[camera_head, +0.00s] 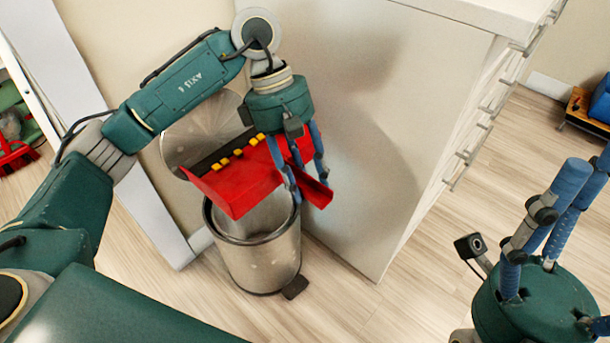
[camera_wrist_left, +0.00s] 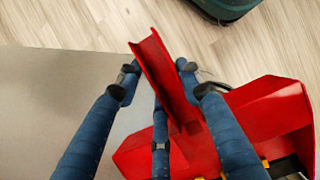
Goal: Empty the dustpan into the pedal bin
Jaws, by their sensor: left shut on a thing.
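The red dustpan (camera_head: 235,187) is held by its handle in my left gripper (camera_head: 309,183), above the pedal bin. Its pan extends to the left over the bin's mouth, with a black strip and several yellow bits along its back side; I cannot tell if these are loose. In the left wrist view the red handle (camera_wrist_left: 163,70) lies between the blue fingers, and the pan is at lower right. The metal pedal bin (camera_head: 262,262) stands upright with its round lid (camera_head: 207,128) raised behind it. My right gripper (camera_head: 572,205) is empty, fingers apart, partly cut off at lower right.
A white cabinet (camera_head: 350,150) with handles on its right side stands close beside the bin. The bin's dark pedal (camera_head: 295,288) sticks out at its foot. A red brush (camera_head: 18,158) is at the far left.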

